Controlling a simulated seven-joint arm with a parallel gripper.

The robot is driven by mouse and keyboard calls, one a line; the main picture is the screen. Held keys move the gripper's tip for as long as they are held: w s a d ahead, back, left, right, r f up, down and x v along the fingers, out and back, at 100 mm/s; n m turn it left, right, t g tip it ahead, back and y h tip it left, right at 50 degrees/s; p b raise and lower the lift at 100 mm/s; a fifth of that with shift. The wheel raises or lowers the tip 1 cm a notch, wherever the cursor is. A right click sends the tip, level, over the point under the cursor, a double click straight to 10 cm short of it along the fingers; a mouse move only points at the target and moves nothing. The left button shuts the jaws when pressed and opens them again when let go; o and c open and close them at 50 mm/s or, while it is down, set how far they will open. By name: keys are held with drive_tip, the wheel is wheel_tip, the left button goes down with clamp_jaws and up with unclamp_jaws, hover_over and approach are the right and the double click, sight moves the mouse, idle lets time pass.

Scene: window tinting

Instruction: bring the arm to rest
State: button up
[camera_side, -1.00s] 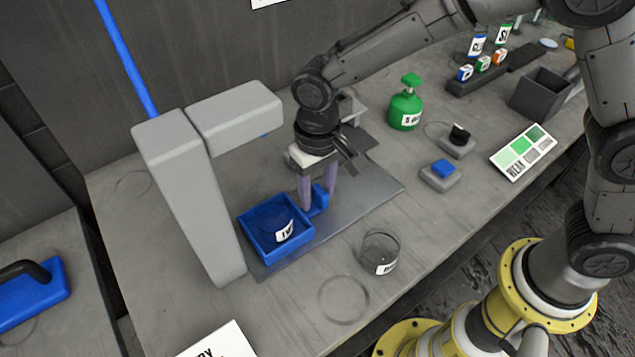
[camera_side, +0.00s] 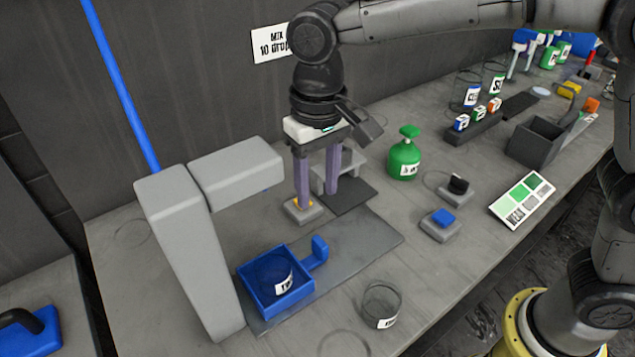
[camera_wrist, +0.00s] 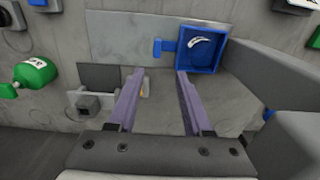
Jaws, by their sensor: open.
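My gripper (camera_side: 317,198) has two purple fingers that stand apart with nothing between them. It points down above the bench, behind the blue tray (camera_side: 248,287) and its upright blue handle (camera_side: 319,251).
A tall grey post with an overhanging arm (camera_side: 190,240) stands left of my gripper. A green bottle (camera_side: 404,158), a pad with a blue button (camera_side: 441,223) and a clear glass (camera_side: 381,306) stand to the right. The grey mat (camera_side: 365,247) has bare room.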

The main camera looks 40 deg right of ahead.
drive_tip(key=s+d+r+m+t, duration=0.1)
drive_tip(key=s+d+r+t, duration=0.15)
drive_tip(key=d+r, duration=0.4)
drive_tip(key=s+d+r+m+t, duration=0.1)
drive_tip(key=s+d+r+m, duration=0.2)
drive_tip(key=d, duration=0.7)
drive_tip(key=s+d+f+n+t, duration=0.1)
drive_tip(key=s+d+f+n, duration=0.1)
drive_tip(key=s, duration=0.5)
drive_tip(key=s+d+f+n+t, duration=0.1)
drive_tip(key=s+d+f+n, duration=0.1)
drive_tip(key=s+d+f, duration=0.3)
drive_tip(key=shift+s+f, duration=0.55)
drive_tip(key=shift+s, duration=0.5)
